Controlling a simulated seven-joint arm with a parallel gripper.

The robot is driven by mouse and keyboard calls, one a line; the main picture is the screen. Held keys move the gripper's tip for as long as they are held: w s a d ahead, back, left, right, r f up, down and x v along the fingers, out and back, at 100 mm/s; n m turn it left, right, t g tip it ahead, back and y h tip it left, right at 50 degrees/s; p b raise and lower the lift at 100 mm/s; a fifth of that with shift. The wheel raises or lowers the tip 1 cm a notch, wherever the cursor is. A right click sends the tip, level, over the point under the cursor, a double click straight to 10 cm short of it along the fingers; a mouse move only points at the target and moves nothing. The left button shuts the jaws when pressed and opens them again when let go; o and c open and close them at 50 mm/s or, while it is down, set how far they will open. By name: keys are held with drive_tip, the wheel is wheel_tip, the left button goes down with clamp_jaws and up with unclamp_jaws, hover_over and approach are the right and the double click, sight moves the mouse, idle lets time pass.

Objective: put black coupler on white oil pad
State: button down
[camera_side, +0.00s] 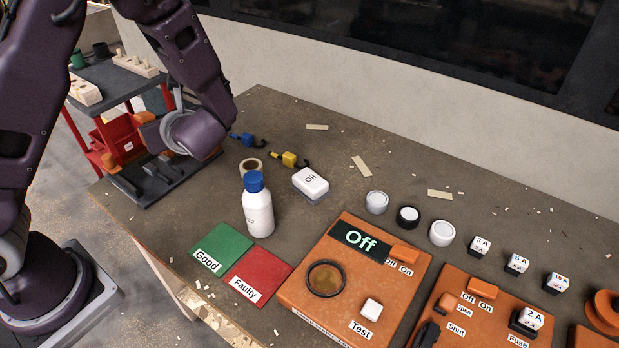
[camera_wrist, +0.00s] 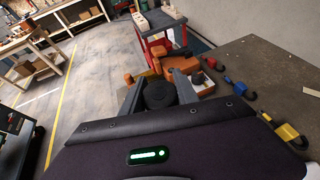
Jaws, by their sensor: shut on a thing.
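My gripper (camera_wrist: 159,88) is shut on a round black part, the black coupler (camera_wrist: 160,96), which sits between the two grey fingers in the wrist view. In the side view my gripper is at the far left over the dark tray (camera_side: 147,199), and my wrist hides the fingers and the coupler. The white oil pad (camera_side: 311,180) is a white block marked "Oil" on a grey base, on the bench right of my gripper. I cannot tell whether the coupler touches the tray.
A white bottle with a blue cap (camera_side: 258,205) and a tape roll (camera_side: 251,167) stand left of the pad. Blue (camera_side: 247,140) and yellow (camera_side: 290,159) padlock-like parts lie behind. Green (camera_side: 221,245) and red (camera_side: 258,275) mats and an orange test box (camera_side: 300,290) are in front.

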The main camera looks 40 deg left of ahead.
drive_tip(key=w+d+m+t+h, duration=0.4)
drive_tip(key=w+d+m+t, duration=0.2)
drive_tip(key=w+d, duration=0.65)
drive_tip(key=m+t+h, duration=0.3)
drive_tip(key=m+h, duration=0.1)
drive_tip(key=m, duration=0.1)
hover_over(316, 184)
wheel_tip(316, 184, down, 15)
drive_tip(key=shift+r, duration=0.15)
drive_tip(key=c, duration=0.9)
unclamp_jaws()
drive_tip(key=shift+f, duration=0.2)
